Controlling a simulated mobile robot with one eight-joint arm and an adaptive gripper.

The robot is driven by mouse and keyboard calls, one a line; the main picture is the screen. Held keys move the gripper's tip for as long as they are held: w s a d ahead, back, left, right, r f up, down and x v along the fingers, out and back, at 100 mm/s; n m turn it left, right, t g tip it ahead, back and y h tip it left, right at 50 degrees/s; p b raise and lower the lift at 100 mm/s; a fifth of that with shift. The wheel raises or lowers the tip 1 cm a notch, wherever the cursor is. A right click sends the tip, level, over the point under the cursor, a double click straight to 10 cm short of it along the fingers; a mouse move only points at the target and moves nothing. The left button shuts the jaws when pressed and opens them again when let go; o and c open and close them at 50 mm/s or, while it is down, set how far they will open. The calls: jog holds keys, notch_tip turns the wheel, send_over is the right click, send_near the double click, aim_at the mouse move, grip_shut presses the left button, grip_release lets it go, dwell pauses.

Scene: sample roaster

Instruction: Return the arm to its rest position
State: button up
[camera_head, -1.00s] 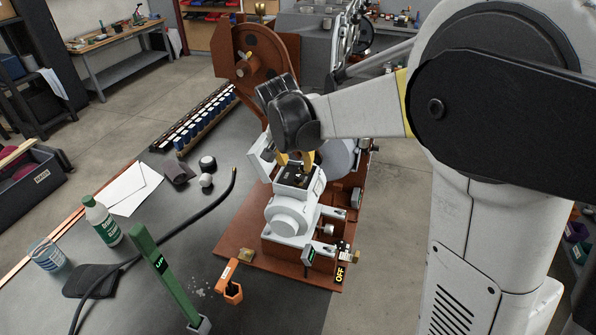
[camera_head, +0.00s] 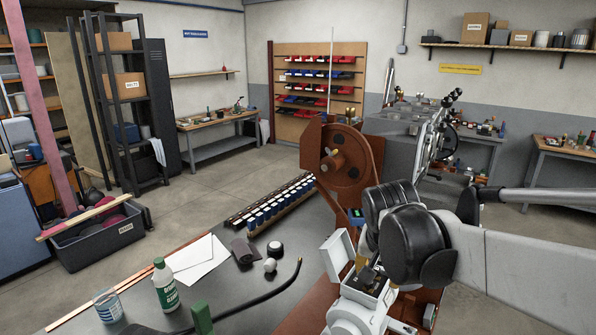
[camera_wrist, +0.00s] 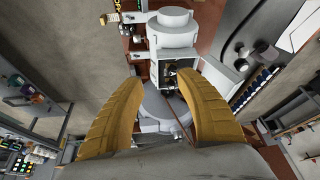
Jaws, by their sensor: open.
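My gripper shows in the wrist view (camera_wrist: 166,90) as two yellow fingers spread apart with nothing held between them. Below and between the fingers is the white and grey roaster machine (camera_wrist: 172,30), with a small open box-like top. In the head view the roaster (camera_head: 362,296) stands at the table's right, its white lid raised. My arm reaches in from the right over it, and the dark wrist hides part of the machine. The fingertips are mostly hidden behind the wrist in the head view.
A brown wheel-shaped guard (camera_head: 345,160) rises behind the roaster. Open floor (camera_head: 215,195) lies beyond.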

jog(key=s+f+n+t+y+b, duration=0.1)
jog(key=s+f+n+b, duration=0.1)
jog(key=s, duration=0.6)
jog(key=s+f+n+t+b, duration=0.1)
jog(key=s+f+n+b, duration=0.2)
jog(key=s, duration=0.6)
notch_tip(320, 180, down, 3)
jog(key=shift+s+a+r+t+y, duration=0.2)
jog(key=shift+s+a+t+y, duration=0.1)
jog(key=shift+t+y, duration=0.1)
